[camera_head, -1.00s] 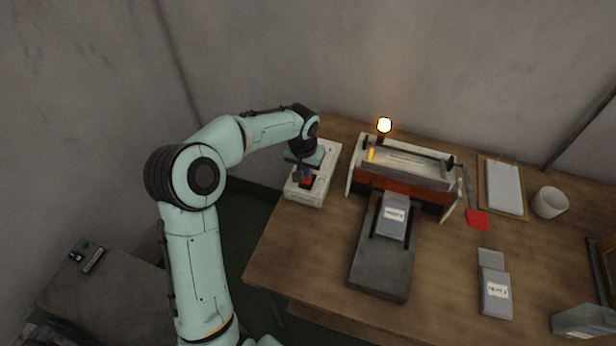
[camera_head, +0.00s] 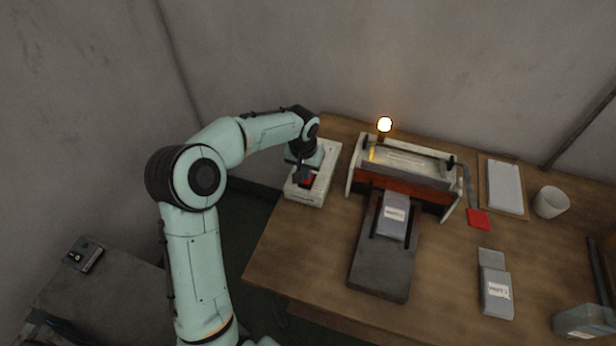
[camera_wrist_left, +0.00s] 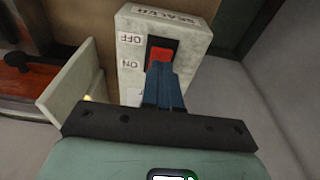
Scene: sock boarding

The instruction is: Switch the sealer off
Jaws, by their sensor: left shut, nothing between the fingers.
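A white switch box (camera_head: 311,194) stands at the table's left end. In the left wrist view the switch box (camera_wrist_left: 195,32) reads SEALER, with OFF and ON marks beside a red rocker switch (camera_wrist_left: 160,54) in a black frame. The red switch also shows in the head view (camera_head: 308,182). My left gripper (camera_wrist_left: 162,66) is shut and empty, its blue fingertips over the ON-side part of the rocker; I cannot tell whether they touch it. The sealer (camera_head: 405,168) stands right of the box, with a glowing orange spot at its left end. My right gripper is not in view.
A lit lamp (camera_head: 384,125) is behind the sealer. A packet (camera_head: 394,217) lies on the dark slide in front of it. A red pad (camera_head: 479,219), a white cup (camera_head: 550,202) and another packet (camera_head: 496,290) are to the right. The table's front left (camera_head: 305,250) is clear.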

